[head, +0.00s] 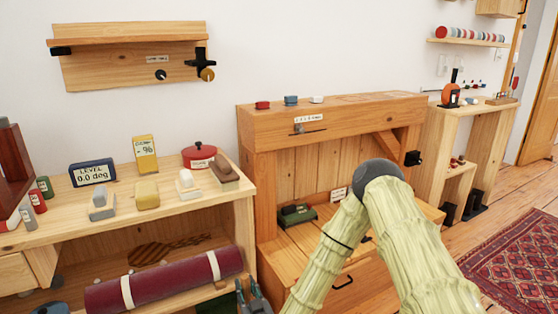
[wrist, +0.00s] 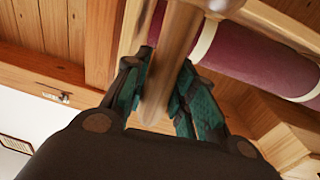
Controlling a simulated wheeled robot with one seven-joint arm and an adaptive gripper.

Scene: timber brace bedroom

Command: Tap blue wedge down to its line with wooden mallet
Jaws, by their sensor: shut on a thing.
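The blue wedge (head: 291,100) stands on the top beam of the timber brace (head: 270,127), between a red wedge (head: 262,105) and a white one (head: 317,99). Its line is too small to make out. My gripper (head: 254,298) is at the bottom edge of the head view, low in front of the left bench and well below the wedge. In the wrist view my gripper (wrist: 165,95) is shut on a brown wooden handle (wrist: 178,45), seemingly the mallet's. The mallet's head is cut off at the top of that view.
The left bench (head: 70,206) holds a level display (head: 92,172), a yellow box, a red pot and several blocks. A maroon roll (head: 165,280) lies on its lower shelf. A wall shelf (head: 130,60) hangs above. A patterned rug (head: 515,255) covers the floor at right.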

